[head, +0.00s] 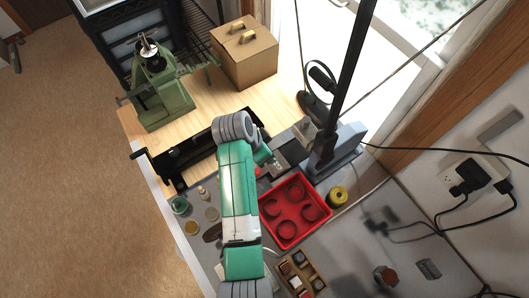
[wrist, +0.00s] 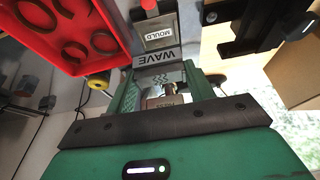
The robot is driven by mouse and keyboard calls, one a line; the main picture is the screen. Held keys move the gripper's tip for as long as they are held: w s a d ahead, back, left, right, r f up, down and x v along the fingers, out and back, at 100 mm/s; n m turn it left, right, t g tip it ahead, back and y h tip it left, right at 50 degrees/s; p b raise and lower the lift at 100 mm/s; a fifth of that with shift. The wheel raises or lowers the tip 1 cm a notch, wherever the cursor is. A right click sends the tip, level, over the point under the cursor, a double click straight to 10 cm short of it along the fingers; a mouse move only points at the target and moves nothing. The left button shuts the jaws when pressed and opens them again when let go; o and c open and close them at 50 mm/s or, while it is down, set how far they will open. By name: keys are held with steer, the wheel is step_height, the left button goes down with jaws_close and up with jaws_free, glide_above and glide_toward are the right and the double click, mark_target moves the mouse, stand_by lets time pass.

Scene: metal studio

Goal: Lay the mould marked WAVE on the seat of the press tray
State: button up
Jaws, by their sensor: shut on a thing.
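My gripper (head: 266,157) is over the grey bench in the head view, beside the grey post stand. In the head view my arm and gripper hide most of the mould. I cannot tell which part is the press tray.
A red tray (head: 273,211) with several dark rings lies right of my arm. The grey stand (head: 345,143) with a tall black post is close to my gripper. A black rail (head: 186,158), a green press (head: 160,99) and a cardboard box (head: 262,63) stand further left and back.

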steer(key=w+d+b, duration=0.1)
steer(key=w+d+f+b, duration=0.1)
steer(key=d+b, duration=0.1)
steer(key=shift+w+d, duration=0.1)
steer(key=shift+w, duration=0.15)
stand_by(0.6)
steer(key=shift+f+b, duration=3.3)
steer(key=shift+f, duration=1.3)
steer(key=shift+f, duration=0.35)
steer(key=o, duration=1.3)
